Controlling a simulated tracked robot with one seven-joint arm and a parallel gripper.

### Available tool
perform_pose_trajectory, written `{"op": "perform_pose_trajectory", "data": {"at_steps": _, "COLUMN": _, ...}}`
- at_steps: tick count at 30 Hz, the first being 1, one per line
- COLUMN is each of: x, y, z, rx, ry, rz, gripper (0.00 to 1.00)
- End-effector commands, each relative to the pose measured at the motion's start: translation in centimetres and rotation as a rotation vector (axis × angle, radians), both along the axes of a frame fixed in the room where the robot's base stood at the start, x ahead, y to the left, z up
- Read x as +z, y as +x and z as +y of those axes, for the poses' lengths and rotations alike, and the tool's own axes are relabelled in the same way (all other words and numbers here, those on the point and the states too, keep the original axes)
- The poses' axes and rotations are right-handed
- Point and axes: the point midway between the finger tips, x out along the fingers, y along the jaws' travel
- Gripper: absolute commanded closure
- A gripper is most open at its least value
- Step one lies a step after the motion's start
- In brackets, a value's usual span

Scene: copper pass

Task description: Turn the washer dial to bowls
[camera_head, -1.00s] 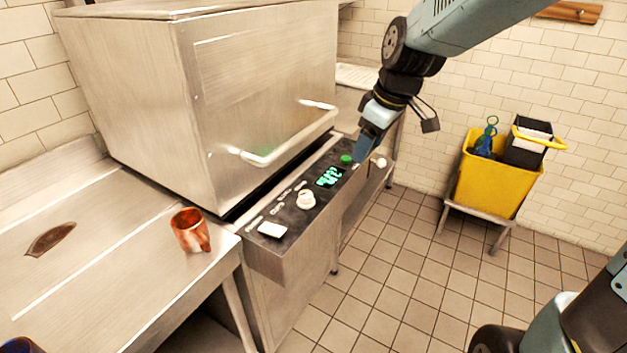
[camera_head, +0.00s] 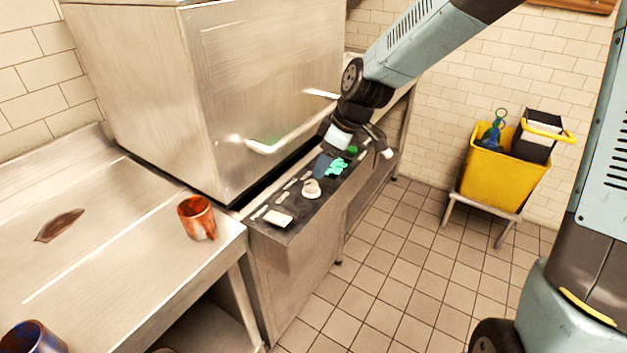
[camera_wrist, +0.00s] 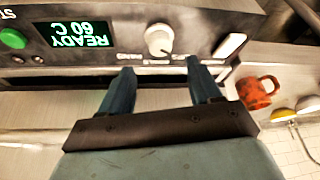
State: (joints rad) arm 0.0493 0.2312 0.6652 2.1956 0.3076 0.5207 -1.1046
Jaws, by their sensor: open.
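The washer dial (camera_head: 311,187) is a pale round knob on the dark control panel at the washer's front. In the wrist view the dial (camera_wrist: 158,40) stands just beyond my fingertips, in line with the gap between them, with a small dark mark on its face. Small labels by it are too blurred to read surely. My gripper (camera_wrist: 160,76) is open and empty, its two blue fingers apart, neither visibly touching the dial. In the head view my gripper (camera_head: 321,165) is over the panel, just behind the dial and beside the display; its fingers are partly hidden.
The display (camera_wrist: 73,35) reads READY 60 C. A green button (camera_wrist: 13,39) and a white rocker (camera_head: 278,218) flank the display and dial. The washer's bar handle (camera_head: 285,135) runs above the panel. A copper mug (camera_head: 197,218) stands on the left counter. Floor in front is clear.

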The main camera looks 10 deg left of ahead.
Motion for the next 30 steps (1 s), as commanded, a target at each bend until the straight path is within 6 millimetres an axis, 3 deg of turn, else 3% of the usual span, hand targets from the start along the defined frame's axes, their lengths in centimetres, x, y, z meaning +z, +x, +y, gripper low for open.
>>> {"op": "perform_pose_trajectory", "data": {"at_steps": 13, "x": -5.8, "y": 0.2, "z": 2.5, "rx": 0.002, "ry": -0.001, "rz": 0.002, "gripper": 0.37}}
{"op": "perform_pose_trajectory", "data": {"at_steps": 28, "x": -7.0, "y": 0.3, "z": 2.9, "rx": 0.000, "ry": 0.000, "rz": 0.000, "gripper": 0.37}}
{"op": "perform_pose_trajectory", "data": {"at_steps": 30, "x": -7.0, "y": 0.3, "z": 2.9, "rx": 0.000, "ry": 0.000, "rz": 0.000, "gripper": 0.43}}
